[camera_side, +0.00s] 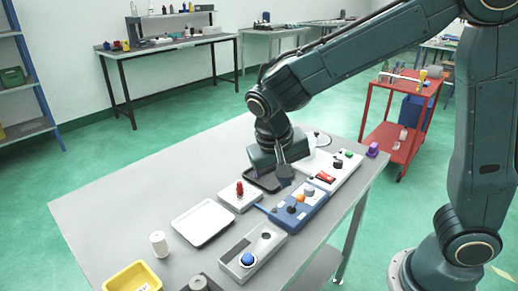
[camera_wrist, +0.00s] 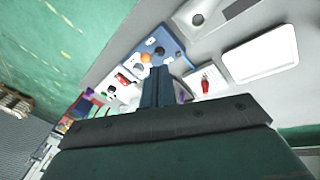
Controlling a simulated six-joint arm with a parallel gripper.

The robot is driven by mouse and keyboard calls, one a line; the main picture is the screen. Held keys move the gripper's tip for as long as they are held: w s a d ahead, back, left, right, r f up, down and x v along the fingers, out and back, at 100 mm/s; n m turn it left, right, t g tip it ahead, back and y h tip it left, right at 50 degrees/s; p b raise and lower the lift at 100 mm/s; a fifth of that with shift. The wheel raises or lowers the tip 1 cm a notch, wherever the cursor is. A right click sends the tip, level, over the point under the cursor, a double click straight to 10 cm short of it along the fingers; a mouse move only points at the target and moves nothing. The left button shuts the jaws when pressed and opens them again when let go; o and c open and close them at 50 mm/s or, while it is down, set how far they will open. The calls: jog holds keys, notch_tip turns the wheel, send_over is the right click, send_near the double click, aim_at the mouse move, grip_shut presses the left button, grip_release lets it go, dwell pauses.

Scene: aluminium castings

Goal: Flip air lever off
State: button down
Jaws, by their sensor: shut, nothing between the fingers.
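No label marks the air lever clearly, so I cannot tell which control it is. A red upright lever (camera_side: 240,188) stands on a small white box (camera_side: 238,204); it also shows in the wrist view (camera_wrist: 205,84). A blue panel (camera_side: 312,210) carries orange, grey and dark knobs. A red control (camera_side: 325,177) sits on the long white panel (camera_side: 340,174). My gripper (camera_side: 285,181) is shut and empty, pointing down close to the back edge of the blue panel, right of the red lever. In the wrist view its fingers (camera_wrist: 157,86) lie together beside that panel.
A white tray (camera_side: 203,223) lies left of the red lever. A grey box with a blue button (camera_side: 247,260), a white cylinder (camera_side: 159,244) and a yellow bin (camera_side: 132,277) are nearer the front. A dark tray (camera_side: 265,179) lies beneath my wrist. The table's left part is bare.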

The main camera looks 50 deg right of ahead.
jog(key=shift+s+a+r, duration=0.35)
jog(key=shift+s+r, duration=0.2)
jog(key=shift+r, duration=0.3)
jog(key=shift+s+a+r, duration=0.3)
jog(key=shift+s+r, duration=0.25)
jog(key=shift+r, duration=0.25)
jog(key=shift+d+r, duration=0.1)
jog(key=shift+d, duration=0.05)
jog(key=s+d+r+n+t+y, duration=0.1)
jog(key=s+d+r+n+t, duration=0.1)
jog(key=s, duration=0.4)
jog(key=s+d+r+n+t+y, duration=0.2)
jog(key=s+d+r+n+t, duration=0.1)
jog(key=s, duration=0.4)
jog(key=shift+s+d+r+n+t+y, duration=0.3)
jog(key=shift+d+r+n, duration=0.2)
jog(key=shift+d, duration=0.5)
